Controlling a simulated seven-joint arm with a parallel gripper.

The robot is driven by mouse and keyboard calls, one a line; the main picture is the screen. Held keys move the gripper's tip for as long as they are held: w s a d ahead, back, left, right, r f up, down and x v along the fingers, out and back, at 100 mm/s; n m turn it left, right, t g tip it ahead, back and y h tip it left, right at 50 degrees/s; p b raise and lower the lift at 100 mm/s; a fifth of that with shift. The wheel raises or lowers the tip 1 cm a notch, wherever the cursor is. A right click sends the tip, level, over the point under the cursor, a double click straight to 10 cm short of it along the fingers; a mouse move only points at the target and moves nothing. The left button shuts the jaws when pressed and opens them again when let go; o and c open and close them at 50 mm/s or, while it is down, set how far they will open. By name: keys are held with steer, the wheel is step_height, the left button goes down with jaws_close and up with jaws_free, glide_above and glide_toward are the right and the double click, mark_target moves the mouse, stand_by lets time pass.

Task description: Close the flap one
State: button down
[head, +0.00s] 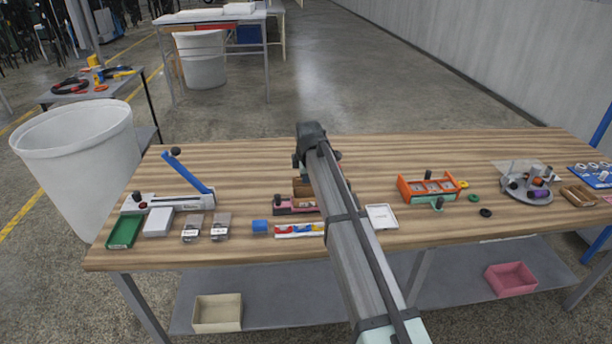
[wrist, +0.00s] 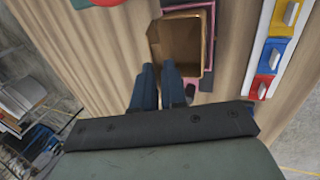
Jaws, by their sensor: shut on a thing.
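A small brown cardboard box (head: 303,188) stands on the wooden table, partly hidden behind my arm in the head view. In the wrist view the box (wrist: 184,42) is open towards the camera and I look into its inside. My gripper (wrist: 159,72) has its two blue-grey fingers close together at the box's near left edge. The fingers are shut on a flap of the box, but little of the held part shows between them. In the head view my gripper (head: 300,163) is at the box's far side, mostly covered by my own wrist.
A pink piece (head: 283,206) lies beside the box. A white tray (head: 381,216) and an orange rack (head: 428,187) stand to the right. The table behind the box is clear.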

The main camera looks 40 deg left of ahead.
steer(key=shift+s+d, duration=0.1)
stand_by(0.4)
steer(key=s+d+t+y, duration=0.1)
steer(key=f+t+y, duration=0.1)
steer(key=shift+s+d+f+t+y, duration=0.15)
steer(key=shift+s+d+t+y, duration=0.15)
steer(key=shift+s+d, duration=0.1)
steer(key=shift+s+d+f+t+y, duration=0.2)
steer(key=shift+f+t+y, duration=0.1)
steer(key=shift+t+y, duration=0.15)
steer(key=shift+s+d+f+t+y, duration=0.15)
steer(key=shift+f+t+y, duration=0.15)
steer(key=shift+t+y, duration=0.15)
steer(key=shift+s+d+f+t+y, duration=0.15)
steer(key=shift+f+t+y, duration=0.55)
steer(key=shift+t+y, duration=0.3)
steer(key=c, duration=1.3)
jaws_free()
steer(key=shift+c, duration=0.2)
